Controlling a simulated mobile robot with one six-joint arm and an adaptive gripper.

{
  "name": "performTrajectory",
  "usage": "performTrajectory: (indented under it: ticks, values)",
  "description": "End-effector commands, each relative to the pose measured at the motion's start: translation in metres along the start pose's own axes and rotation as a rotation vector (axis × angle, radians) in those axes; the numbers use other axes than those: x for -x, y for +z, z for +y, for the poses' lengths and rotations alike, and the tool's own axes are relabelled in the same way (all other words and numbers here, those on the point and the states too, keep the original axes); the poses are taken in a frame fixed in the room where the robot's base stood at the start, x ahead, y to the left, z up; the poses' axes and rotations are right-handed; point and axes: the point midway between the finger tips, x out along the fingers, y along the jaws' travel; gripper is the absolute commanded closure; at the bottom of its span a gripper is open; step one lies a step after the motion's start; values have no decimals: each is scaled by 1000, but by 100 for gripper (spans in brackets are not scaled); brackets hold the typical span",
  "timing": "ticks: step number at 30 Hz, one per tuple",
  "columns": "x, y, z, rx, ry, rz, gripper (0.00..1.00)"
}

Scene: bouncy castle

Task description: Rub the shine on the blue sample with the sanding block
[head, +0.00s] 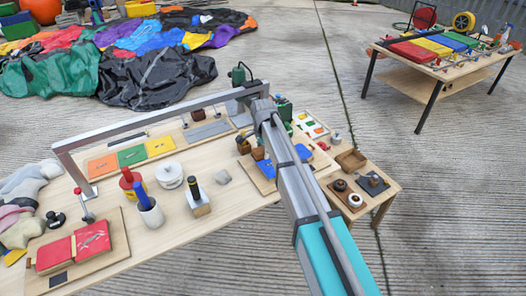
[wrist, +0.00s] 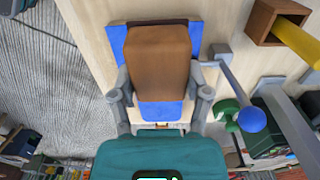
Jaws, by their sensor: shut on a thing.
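My gripper (wrist: 160,78) is shut on the sanding block (wrist: 158,55), a brown block held between the two grey fingers. The blue sample (wrist: 118,42) lies under the block in the wrist view, its blue showing at the sides and below. The block covers most of it, so any shine there is hidden. I cannot tell whether block and sample touch. In the head view the blue sample (head: 265,169) lies on a wooden board at the bench's right end, partly hidden by my arm.
A grey clamp lever with a blue ball (wrist: 252,119) stands right of the sample. A brown box with a yellow handle (wrist: 297,40) is further right. A metal frame (head: 150,122) spans the bench. Red samples (head: 75,247) lie at the front left. A side table (head: 362,205) adjoins the right end.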

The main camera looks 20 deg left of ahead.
Motion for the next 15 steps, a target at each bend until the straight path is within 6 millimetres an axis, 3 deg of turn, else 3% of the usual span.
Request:
performTrajectory:
  ticks: [9,15]
  values:
    - [24,0,0,0,0,0,96]
    - [29,0,0,0,0,0,96]
